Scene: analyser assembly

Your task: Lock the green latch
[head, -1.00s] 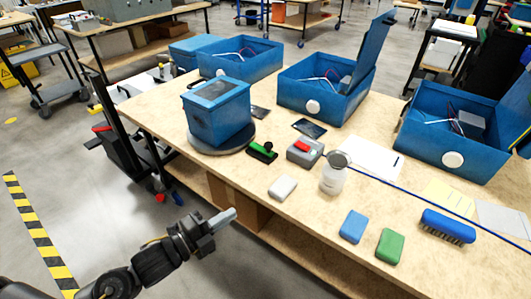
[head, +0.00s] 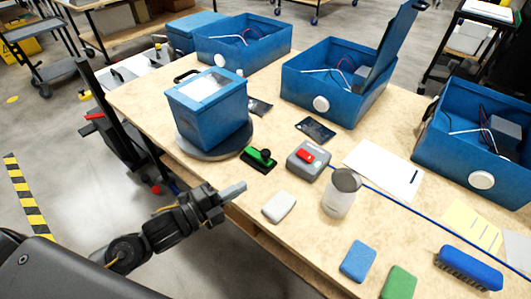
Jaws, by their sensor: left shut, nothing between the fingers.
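A small green piece with a black base and black knob (head: 259,159) lies on the table, in front of the round grey turntable (head: 211,152). It is the only green latch-like part I can make out. A closed blue box (head: 208,120) with a clear lid window and dark handle stands on the turntable. I cannot make out a latch on the box. My left gripper (head: 234,191) is shut and empty near the table's front edge, in front of the green piece and apart from it. My right gripper is not in view.
A grey box with a red button (head: 308,160), a white block (head: 279,207) and a lidded jar (head: 341,193) stand right of the green piece. Open blue boxes (head: 328,100) line the back. Blue and green blocks and a brush (head: 469,268) lie at right.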

